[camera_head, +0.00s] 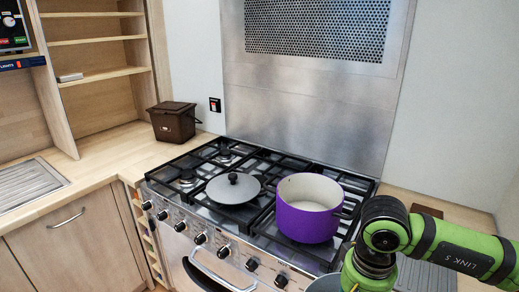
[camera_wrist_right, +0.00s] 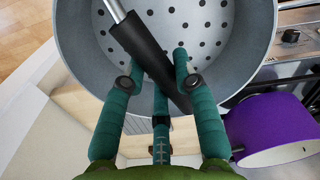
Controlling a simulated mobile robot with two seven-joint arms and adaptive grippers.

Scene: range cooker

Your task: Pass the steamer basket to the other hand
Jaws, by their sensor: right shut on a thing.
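The steamer basket (camera_wrist_right: 235,45) is a grey round pan with a pattern of holes in its bottom and a long black handle (camera_wrist_right: 150,55) on a metal stem. It fills the upper part of the right wrist view. My right gripper (camera_wrist_right: 157,88), with green fingers, is shut on the black handle. In the head view my right arm comes in from the right, and its gripper is cut off by the bottom edge. A small grey part of the basket (camera_head: 325,284) shows at that edge. My left gripper is not in view.
A purple pot (camera_head: 308,222) stands on the front right of the cooker (camera_head: 270,160), also seen in the right wrist view (camera_wrist_right: 270,128). A grey lid (camera_head: 233,188) lies left of it. A brown bin (camera_head: 174,121) stands on the left counter, which is otherwise largely clear.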

